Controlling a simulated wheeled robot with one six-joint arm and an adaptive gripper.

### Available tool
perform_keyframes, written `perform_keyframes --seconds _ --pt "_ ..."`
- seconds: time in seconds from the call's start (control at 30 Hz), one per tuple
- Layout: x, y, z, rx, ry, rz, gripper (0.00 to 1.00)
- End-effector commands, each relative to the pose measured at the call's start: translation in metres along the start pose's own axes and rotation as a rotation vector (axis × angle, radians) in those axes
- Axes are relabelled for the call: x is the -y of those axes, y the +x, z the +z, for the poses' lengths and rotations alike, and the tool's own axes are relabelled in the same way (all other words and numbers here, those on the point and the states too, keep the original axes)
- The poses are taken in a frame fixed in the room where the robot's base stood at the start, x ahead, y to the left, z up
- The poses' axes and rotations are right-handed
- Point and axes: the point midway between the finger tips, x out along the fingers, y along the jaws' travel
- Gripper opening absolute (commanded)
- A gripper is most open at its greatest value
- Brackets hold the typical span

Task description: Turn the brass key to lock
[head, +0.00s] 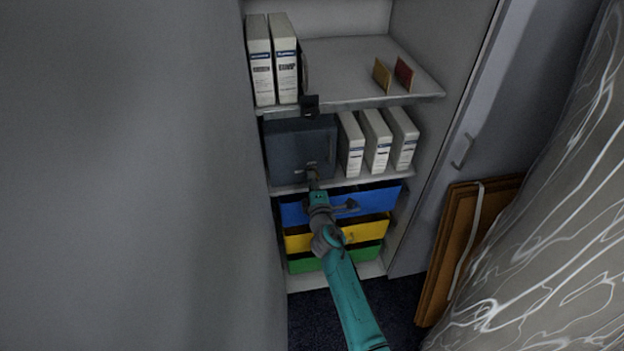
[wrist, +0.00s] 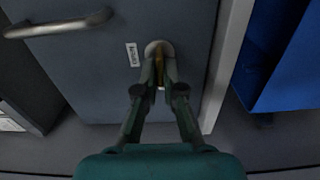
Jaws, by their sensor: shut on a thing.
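A dark blue-grey box with a flat door (head: 290,140) stands on the middle shelf of the cabinet. The same door fills much of the wrist view (wrist: 95,70), with a metal bar handle (wrist: 58,27) at upper left. A pale round lock plate (wrist: 153,46) sits on the door beside a small white label (wrist: 132,55). The brass key (wrist: 159,66) stands in the lock, mostly hidden between the fingers. My gripper (wrist: 159,82) is shut on the key. In the head view my gripper (head: 313,176) is at the door's lower part. The key's angle is hard to tell.
White binders (head: 376,140) stand close right of the box, and more (head: 273,60) on the shelf above. Blue (head: 368,200), yellow (head: 366,231) and green (head: 366,254) drawers lie below.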

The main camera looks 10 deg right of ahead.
Motion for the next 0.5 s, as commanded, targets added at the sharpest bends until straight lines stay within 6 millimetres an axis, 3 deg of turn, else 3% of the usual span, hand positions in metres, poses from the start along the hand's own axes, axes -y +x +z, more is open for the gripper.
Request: perform_keyframes --seconds 0.5 --pt "0.0010 -0.0001 -0.0009 -0.002 -0.049 -0.001 0.00"
